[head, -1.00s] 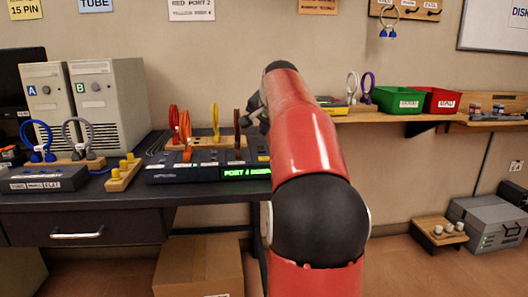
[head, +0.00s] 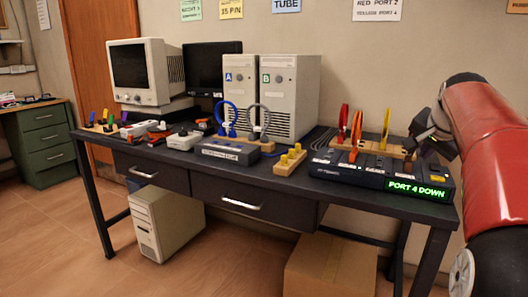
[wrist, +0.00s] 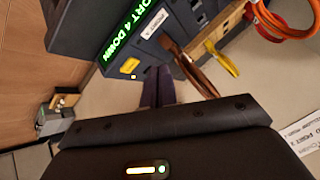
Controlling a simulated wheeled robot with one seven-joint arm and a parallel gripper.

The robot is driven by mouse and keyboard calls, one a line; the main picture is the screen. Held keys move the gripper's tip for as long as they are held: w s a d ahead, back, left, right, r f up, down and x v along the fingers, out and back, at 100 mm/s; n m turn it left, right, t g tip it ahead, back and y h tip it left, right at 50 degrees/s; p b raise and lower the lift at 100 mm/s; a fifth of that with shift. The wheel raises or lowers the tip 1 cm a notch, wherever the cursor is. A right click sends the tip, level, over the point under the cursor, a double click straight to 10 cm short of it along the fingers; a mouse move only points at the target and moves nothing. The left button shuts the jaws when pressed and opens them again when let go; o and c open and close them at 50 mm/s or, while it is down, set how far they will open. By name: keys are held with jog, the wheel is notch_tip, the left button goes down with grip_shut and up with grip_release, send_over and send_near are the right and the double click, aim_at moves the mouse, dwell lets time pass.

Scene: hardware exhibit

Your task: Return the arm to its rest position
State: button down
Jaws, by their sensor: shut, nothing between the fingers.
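My red and black arm comes in from the right edge of the head view. My gripper (head: 428,133) is at its end, over the right end of a dark switch box (head: 345,177) whose green display reads "PORT 4 DOWN". In the wrist view the two dark fingers (wrist: 157,88) are together with nothing between them. They point toward the box's edge, beside a brown loop cable (wrist: 190,68) and a yellow one (wrist: 222,58). I cannot tell the exact gap between the fingers and the box.
The dark desk (head: 270,190) carries two beige towers (head: 268,95), a CRT monitor (head: 140,72) and a small peg block (head: 289,165). Red and yellow loops (head: 386,128) stand behind the box. A cardboard box (head: 330,267) is under the desk. Floor at left is open.

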jog(key=s+a+f+n+y, duration=0.1)
jog(key=s+a+f+n, duration=0.15)
jog(key=a, duration=0.35)
jog(key=s+a+f+n, duration=0.1)
jog(key=s+a, duration=0.2)
jog(key=a, duration=0.3)
jog(key=s+a+f+n+g+y, duration=0.1)
jog(key=s+a+f+n, duration=0.3)
jog(key=s+a+f, duration=0.4)
jog(key=s+a+f+n+g+y, duration=0.1)
jog(key=s+a+f+n, duration=0.4)
jog(key=s+f, duration=0.5)
jog(key=s+a, duration=0.2)
jog(key=s, duration=0.1)
jog(key=shift+a+y, duration=0.3)
jog(key=shift+a, duration=0.1)
